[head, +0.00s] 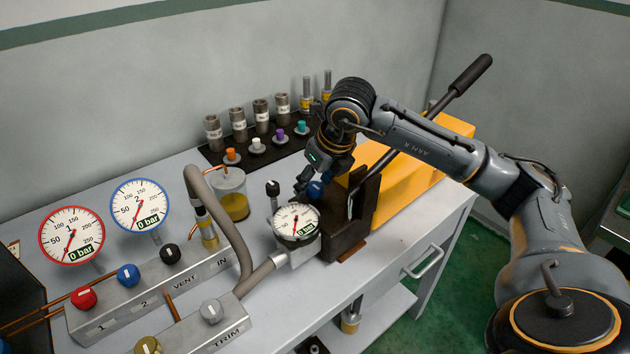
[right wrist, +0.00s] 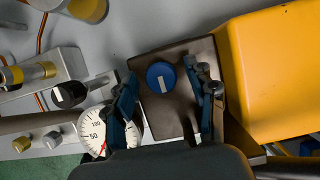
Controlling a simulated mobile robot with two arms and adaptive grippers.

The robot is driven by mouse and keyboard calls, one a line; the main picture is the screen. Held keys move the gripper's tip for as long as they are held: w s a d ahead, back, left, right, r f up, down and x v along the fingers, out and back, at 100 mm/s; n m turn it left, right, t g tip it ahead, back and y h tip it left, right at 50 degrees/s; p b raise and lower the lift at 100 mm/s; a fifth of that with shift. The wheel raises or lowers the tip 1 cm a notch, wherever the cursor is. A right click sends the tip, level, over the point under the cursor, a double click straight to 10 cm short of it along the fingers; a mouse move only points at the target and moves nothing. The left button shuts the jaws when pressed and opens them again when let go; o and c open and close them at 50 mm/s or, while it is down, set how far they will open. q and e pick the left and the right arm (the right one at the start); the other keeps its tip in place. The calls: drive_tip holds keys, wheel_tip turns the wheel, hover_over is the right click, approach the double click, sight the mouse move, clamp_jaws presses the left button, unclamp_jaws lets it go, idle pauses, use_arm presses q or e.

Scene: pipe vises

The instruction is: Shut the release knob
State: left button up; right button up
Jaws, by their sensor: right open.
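The release knob (head: 315,189) is a round blue knob with a white pointer bar, on the dark brown pump block (head: 344,237). In the right wrist view the knob (right wrist: 161,77) shows whole, its white bar running nearly up and down in the picture. My right gripper (head: 308,183) is above the block, close to the knob. In the right wrist view its dark blue fingers are apart, one on each side of the knob, with gaps between; nothing is held. In the head view the gripper partly hides the knob. My left gripper is not in view.
A white dial gauge (head: 296,221) stands just left of the block. A black-topped knob (head: 272,187) is beside it. The yellow tank (head: 415,180) and long pump lever (head: 420,128) lie to the right. A valve manifold (head: 190,278) with coloured knobs fills the left.

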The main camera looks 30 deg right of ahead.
drive_tip(key=v, duration=1.2)
